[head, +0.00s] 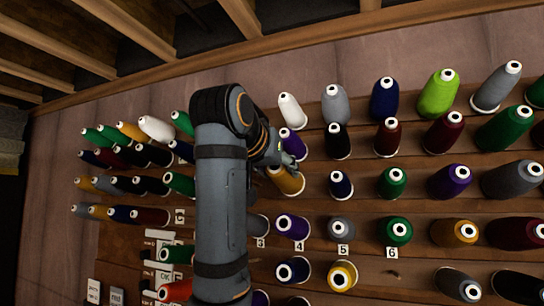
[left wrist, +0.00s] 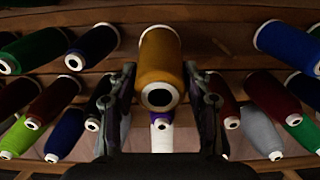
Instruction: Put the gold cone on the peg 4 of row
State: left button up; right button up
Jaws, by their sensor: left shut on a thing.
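My left gripper (head: 272,150) reaches the thread wall, and its dark fingers also show in the left wrist view (left wrist: 160,103). It is shut on the gold cone (head: 287,181), which points its narrow end with a dark hole outward. In the left wrist view the gold cone (left wrist: 160,62) lies centred between the two fingers. It lines up with the column above the label 4 (head: 299,247), with a purple cone below it. Whether a peg is inside it is hidden. My right gripper is not in view.
A purple cone (head: 294,144) and a white cone (head: 290,110) sit above the gold cone. A navy cone (head: 340,184) is to its right, and a purple cone (head: 292,226) below. Cones crowd the wall; a bare peg (head: 393,273) shows under label 6.

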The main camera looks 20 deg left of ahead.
pick_arm(q)
jog(key=x, duration=0.3)
jog(key=shift+x, duration=0.9)
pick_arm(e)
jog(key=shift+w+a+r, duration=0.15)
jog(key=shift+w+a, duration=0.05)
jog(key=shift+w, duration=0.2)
pick_arm(q)
jog(key=shift+s+f+b, duration=0.1)
jog(key=shift+f+b, duration=0.05)
jog(key=shift+b, duration=0.15)
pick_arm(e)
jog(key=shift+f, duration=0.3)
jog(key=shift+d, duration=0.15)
pick_arm(q)
jog(key=o, duration=1.2)
jog(key=shift+c, duration=0.2)
jog(key=v, duration=0.7)
jog(key=shift+s, duration=0.3)
